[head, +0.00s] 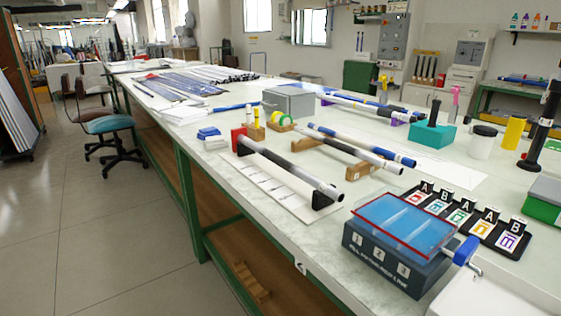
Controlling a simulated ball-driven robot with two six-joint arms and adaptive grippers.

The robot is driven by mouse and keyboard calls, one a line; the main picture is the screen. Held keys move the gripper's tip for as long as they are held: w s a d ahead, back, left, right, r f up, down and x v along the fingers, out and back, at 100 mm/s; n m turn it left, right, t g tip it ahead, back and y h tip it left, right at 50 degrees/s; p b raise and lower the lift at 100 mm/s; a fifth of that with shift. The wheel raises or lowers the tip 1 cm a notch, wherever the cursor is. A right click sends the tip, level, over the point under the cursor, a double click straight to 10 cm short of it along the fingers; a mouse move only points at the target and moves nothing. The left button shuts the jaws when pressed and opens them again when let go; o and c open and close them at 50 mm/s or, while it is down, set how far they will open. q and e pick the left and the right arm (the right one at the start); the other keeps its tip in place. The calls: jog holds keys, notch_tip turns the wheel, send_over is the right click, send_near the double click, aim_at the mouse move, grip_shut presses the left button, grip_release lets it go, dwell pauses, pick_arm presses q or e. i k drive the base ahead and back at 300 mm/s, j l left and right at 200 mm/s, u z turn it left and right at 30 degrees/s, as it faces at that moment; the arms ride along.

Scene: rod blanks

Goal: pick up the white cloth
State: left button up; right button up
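A small white folded piece (215,143), which looks like the white cloth, lies near the left edge of the long bench (265,215) in the head view. It sits just in front of a blue block or folded piece (208,132), left of the red end of a black and silver rod. It is small here, so its material is hard to tell. Neither of my grippers shows in the head view.
The rod (290,168) rests on supports over a white board (270,188). A grey box (288,102) and small yellow-tan blocks (256,130) stand beyond the cloth. A dark numbered box (395,255) with a clear red-edged lid stands at the near right.

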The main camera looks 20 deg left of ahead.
aim_at(213, 143)
jog(key=j+z, duration=0.15)
jog(key=z, duration=0.65)
jog(key=j+z, duration=0.3)
jog(key=j, duration=0.2)
jog(key=k+j+z, duration=0.1)
jog(key=j+z, duration=0.25)
jog(key=k+j+z, duration=0.15)
jog(key=j+z, duration=0.15)
jog(key=j, duration=0.25)
